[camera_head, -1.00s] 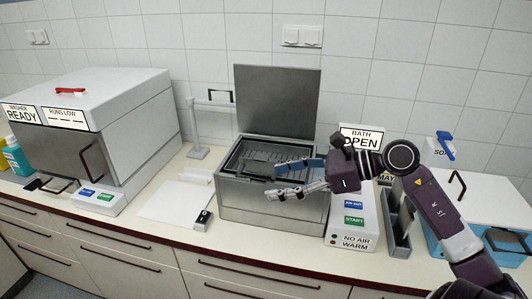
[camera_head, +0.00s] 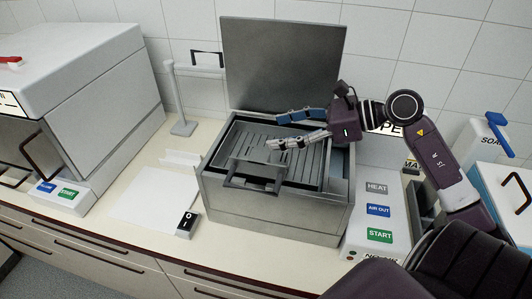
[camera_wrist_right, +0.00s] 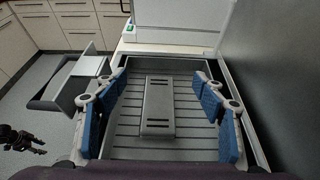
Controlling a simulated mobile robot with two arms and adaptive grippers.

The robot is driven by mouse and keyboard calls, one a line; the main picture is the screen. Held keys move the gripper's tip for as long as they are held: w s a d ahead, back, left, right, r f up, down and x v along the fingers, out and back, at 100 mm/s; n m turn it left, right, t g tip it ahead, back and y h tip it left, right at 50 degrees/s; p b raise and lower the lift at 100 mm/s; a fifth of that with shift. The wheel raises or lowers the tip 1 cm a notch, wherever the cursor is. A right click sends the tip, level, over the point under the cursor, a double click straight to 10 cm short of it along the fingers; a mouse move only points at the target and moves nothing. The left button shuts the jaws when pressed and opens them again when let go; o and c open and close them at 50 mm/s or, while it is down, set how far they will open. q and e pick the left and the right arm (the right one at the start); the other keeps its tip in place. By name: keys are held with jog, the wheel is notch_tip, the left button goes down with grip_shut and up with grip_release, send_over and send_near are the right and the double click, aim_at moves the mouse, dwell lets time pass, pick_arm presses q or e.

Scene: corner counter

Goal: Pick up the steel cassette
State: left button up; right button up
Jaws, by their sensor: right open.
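The strip also shows in the right wrist view (camera_wrist_right: 158,108). My right gripper (camera_head: 290,129) is open and reaches in from the right above the bath. In the wrist view its blue-padded fingers (camera_wrist_right: 160,98) stand apart on both sides of the strip, with nothing held between them. I cannot tell how high they are above the cassette.
The bath's raised lid (camera_head: 282,65) stands behind it. A dark handle (camera_head: 250,185) shows at the bath's front. A control box (camera_head: 376,225) is at the right, a white washer (camera_head: 85,65) at the left.

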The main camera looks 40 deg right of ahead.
aim_at(256, 153)
notch_tip(256, 153, down, 2)
jog(key=shift+s+a+f+b, duration=0.1)
jog(key=shift+s+f+b, duration=0.1)
jog(key=shift+b, duration=0.8)
jog(key=f+b, duration=0.1)
jog(key=f, duration=0.1)
jog(key=f+b, duration=0.1)
jog(key=b, duration=0.1)
jog(key=shift+w+f+b, duration=0.2)
jog(key=shift+f+b, duration=0.1)
jog(key=shift+f, duration=0.15)
jog(key=shift+w+a+f, duration=0.1)
jog(key=shift+w+a, duration=0.3)
jog(key=shift+w, duration=0.1)
jog(key=shift+w+a+f+p, duration=0.25)
jog(key=shift+w+a+p, duration=0.1)
jog(key=shift+w+p, duration=0.1)
jog(key=shift+w+a, duration=0.15)
jog(key=shift+w, duration=0.05)
jog(key=p+x, duration=0.2)
jog(key=x, duration=0.2)
jog(key=shift+p, duration=0.3)
jog(key=shift+w+a+f, duration=0.15)
jog(key=shift+w+f, duration=0.1)
jog(key=shift+f, duration=0.05)
